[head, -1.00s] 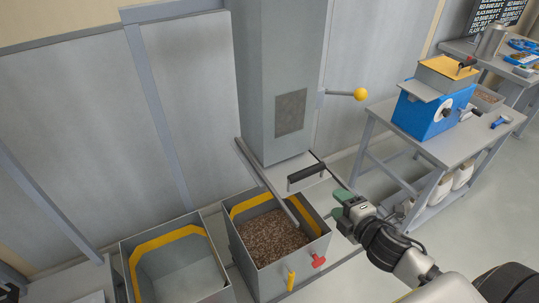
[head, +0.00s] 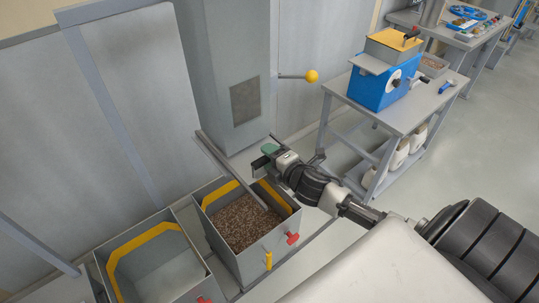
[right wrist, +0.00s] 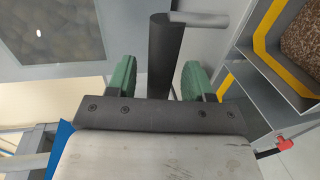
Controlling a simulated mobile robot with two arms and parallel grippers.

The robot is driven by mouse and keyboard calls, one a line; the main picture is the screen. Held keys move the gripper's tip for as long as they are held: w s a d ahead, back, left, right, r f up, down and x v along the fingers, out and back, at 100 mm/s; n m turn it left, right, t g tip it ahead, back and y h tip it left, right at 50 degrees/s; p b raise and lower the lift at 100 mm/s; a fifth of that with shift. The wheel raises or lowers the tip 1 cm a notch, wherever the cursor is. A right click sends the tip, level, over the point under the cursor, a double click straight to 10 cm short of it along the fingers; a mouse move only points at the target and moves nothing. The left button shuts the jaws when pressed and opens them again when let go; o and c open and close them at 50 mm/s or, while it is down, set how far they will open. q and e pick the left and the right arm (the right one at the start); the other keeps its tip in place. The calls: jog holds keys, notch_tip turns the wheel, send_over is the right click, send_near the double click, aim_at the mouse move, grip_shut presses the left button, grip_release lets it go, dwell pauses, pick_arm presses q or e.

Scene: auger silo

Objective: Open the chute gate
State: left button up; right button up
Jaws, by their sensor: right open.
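The tall grey chute (head: 225,60) stands behind a bin of brown grains (head: 240,222). My right gripper (head: 262,158) is at the foot of the chute, above that bin's back edge, and hides the gate's black handle in the head view. In the right wrist view, the dark handle bar (right wrist: 162,50) runs between the two green fingers of the right gripper (right wrist: 160,75). The fingers are open, with a gap showing on each side of the bar. A light grey bracket (right wrist: 200,18) joins the bar's far end. My left gripper is not in view.
An empty grey bin (head: 150,240) with a yellow inner band stands left of the grain bin. A lever with a yellow ball (head: 311,76) sticks out right of the chute. A workbench (head: 415,112) with a blue machine (head: 380,88) stands to the right.

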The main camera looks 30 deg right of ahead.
jog(key=shift+w+f, duration=0.1)
jog(key=shift+w, duration=0.1)
grip_shut()
dwell(0.3)
